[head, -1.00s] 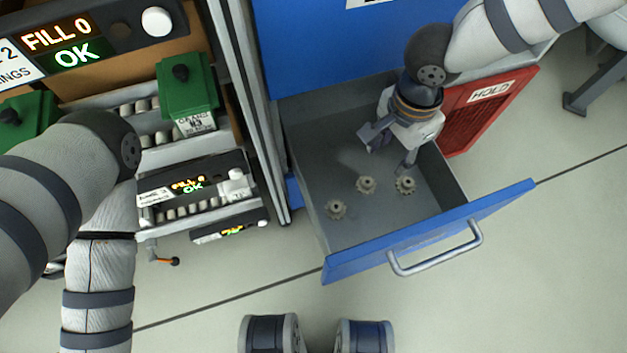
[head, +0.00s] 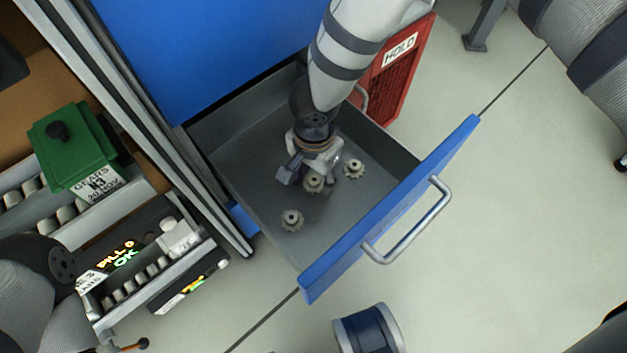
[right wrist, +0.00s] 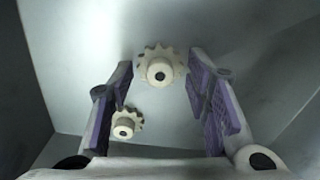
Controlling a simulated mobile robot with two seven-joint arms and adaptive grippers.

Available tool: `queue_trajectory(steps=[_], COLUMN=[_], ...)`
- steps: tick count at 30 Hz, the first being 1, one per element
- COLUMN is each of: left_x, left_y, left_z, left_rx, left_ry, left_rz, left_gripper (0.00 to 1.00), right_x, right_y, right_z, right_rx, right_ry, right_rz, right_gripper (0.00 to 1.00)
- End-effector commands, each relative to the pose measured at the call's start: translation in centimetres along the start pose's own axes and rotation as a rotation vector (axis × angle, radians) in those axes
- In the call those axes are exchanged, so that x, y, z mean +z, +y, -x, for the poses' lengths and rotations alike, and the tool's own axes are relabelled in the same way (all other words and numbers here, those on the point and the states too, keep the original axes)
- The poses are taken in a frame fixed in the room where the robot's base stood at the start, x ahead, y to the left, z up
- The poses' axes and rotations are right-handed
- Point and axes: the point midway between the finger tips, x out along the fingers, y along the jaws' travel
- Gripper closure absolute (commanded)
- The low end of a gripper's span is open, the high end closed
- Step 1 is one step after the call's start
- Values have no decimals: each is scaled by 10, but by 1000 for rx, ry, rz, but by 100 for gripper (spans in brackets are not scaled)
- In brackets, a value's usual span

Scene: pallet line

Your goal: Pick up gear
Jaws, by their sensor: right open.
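Three small beige gears lie on the floor of the open grey drawer (head: 245,185). The middle gear (head: 313,183) is right at my right gripper (head: 311,176), partly covered by it. One gear (head: 292,220) lies nearer the drawer front, to the left, and another gear (head: 353,169) lies to the right. In the right wrist view, my right gripper (right wrist: 162,88) is open, with one toothed gear (right wrist: 161,67) between its fingertips, not clasped. A second gear (right wrist: 126,124) shows close to the left finger. My left gripper is out of view.
The blue drawer front (head: 400,215) with its metal handle (head: 412,232) borders the drawer. A red HOLD bin (head: 395,75) stands behind it. At left are a roller rack (head: 140,285) and a green gear box (head: 72,150). Bare drawer floor surrounds the gears.

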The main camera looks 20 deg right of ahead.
Motion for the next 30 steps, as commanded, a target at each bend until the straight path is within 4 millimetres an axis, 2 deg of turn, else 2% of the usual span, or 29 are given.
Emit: queue_trajectory(steps=[2,7,8,18,20,27,30], left_x=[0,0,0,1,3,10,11], left_y=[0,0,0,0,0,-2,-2], left_z=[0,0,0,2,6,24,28], left_rx=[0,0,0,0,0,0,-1], left_ry=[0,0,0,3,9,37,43], left_rz=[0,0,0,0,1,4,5], left_gripper=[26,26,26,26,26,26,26], right_x=[0,0,0,0,-1,-1,0], right_y=[0,0,0,0,0,-1,0], right_z=[1,1,1,6,18,81,96], right_rx=[-1,-1,0,-2,-3,-7,-4], right_ry=[0,0,0,0,0,1,0], right_rz=[0,-1,-1,-2,-5,-3,-1], right_gripper=[56,92,95,96,96,96,96])
